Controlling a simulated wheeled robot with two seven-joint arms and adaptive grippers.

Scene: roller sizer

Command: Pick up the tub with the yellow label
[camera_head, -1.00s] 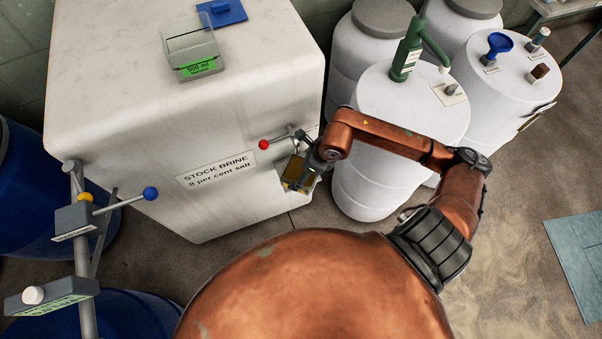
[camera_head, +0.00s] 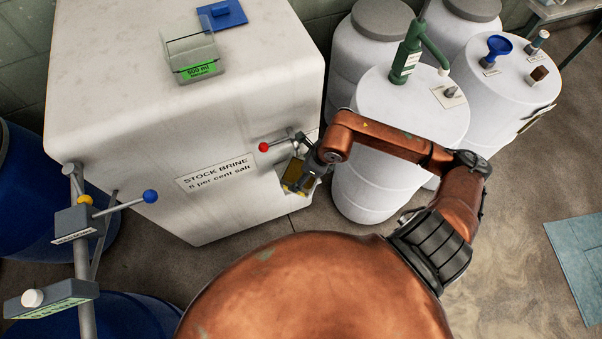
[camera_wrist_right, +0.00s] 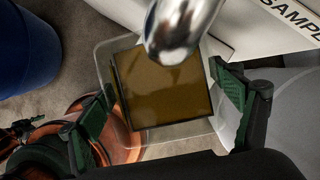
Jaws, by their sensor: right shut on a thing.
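My right gripper (camera_head: 304,180) is shut on a small clear tub (camera_wrist_right: 140,142) with a dark yellow square face. The right wrist view shows green-padded fingers on either side of the tub. In the head view the tub (camera_head: 292,175) is small and partly hidden by the gripper, at the right front corner of the white brine tank. A shiny metal spout (camera_wrist_right: 180,30) covers part of the tub's top in the wrist view. Label writing cannot be read. My left gripper is not in view.
The white tank (camera_head: 120,140) carries a red-knobbed tap (camera_head: 264,146). A clear tub with a green label (camera_head: 198,70) and a blue plate (camera_head: 228,14) lie on top. White drums (camera_head: 372,185) stand close to the right. A blue-knobbed stand (camera_head: 150,194) is at left.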

